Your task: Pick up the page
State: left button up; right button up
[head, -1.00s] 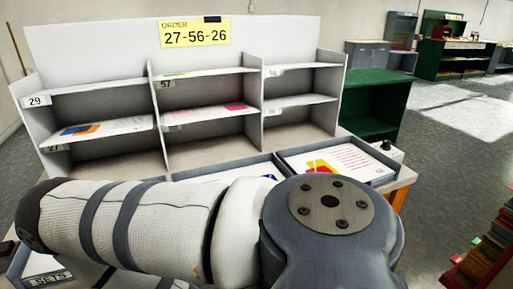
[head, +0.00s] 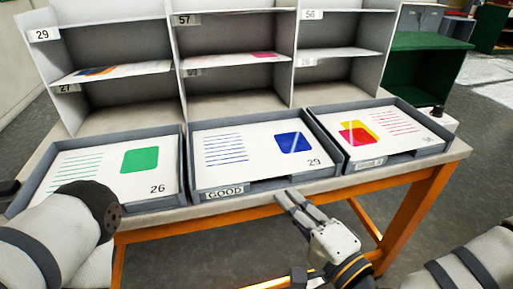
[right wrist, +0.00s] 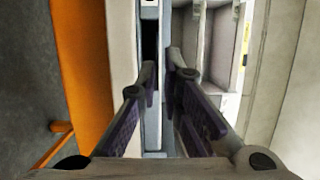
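Three grey trays hold one white page each. The left page (head: 90,180) has a green square and the number 26. The middle page (head: 253,150) has a blue square and the number 29. The right page (head: 395,125) has overlapping yellow and red shapes; its number is too small to read. My right gripper (head: 287,197) is at the table's front edge, just before the middle tray (head: 265,188), apart from the pages. Its fingers stand apart and empty in the right wrist view (right wrist: 160,68). My left gripper is out of view; only its arm shows.
A white shelf unit (head: 235,105) with numbered compartments stands behind the trays; pages lie on its shelves at 27 (head: 100,72) and the middle column (head: 235,60). The table (head: 440,160) has an orange frame. A green cabinet (head: 425,68) stands at right.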

aim_at(264, 173)
jog(key=x, duration=0.9)
jog(key=shift+w+a, duration=0.2)
jog(key=shift+w, duration=0.05)
jog(key=shift+r, duration=0.1)
grip_shut()
jog(key=shift+r, duration=0.1)
